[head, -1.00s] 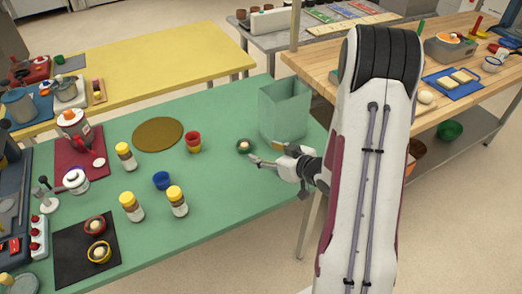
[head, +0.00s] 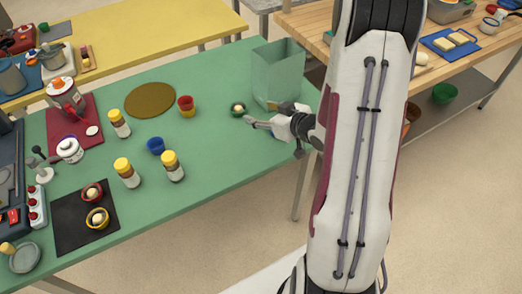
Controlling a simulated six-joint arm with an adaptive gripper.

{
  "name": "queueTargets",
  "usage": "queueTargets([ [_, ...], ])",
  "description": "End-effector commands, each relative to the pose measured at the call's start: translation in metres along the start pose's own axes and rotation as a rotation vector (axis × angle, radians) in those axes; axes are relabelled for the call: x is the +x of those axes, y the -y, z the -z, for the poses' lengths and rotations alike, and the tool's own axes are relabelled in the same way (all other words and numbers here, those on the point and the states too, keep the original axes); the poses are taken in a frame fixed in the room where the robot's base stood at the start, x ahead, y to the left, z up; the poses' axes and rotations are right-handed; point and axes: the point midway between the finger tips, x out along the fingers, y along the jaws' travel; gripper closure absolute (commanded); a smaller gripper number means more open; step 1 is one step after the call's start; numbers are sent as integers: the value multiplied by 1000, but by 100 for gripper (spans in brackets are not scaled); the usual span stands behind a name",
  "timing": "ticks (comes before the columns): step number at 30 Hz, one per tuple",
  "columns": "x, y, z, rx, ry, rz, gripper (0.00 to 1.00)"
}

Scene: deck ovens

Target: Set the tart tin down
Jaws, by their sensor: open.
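A small dark green tart tin (head: 238,109) with a pale lump in it rests on the green table (head: 215,75), just left of the bag. My gripper (head: 258,112) is open, low over the table to the right of this tin. One finger points at the tin's near right side; whether it touches is too small to tell. A red tin (head: 91,194) and a yellow tin (head: 97,222), each with a pale lump, sit on the black mat (head: 70,235).
A pale green open bag (head: 278,73) stands just behind my gripper. A brown round mat (head: 150,100), a red cup (head: 186,103), a blue cup (head: 156,146) and several yellow-capped shakers (head: 173,166) stand to the left. The table's front middle is clear.

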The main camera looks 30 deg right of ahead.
Motion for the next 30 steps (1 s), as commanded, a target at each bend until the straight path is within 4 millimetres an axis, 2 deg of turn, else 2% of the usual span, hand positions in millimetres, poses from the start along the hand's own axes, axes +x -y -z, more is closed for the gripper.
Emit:
queueTargets([
  [7,-12,-4,26,-60,79,-73,46],
  [14,-32,-4,52,-94,160,-154,46],
  [22,-65,4,79,-101,239,-234,46],
  [30,-105,22,98,-76,309,-291,46],
])
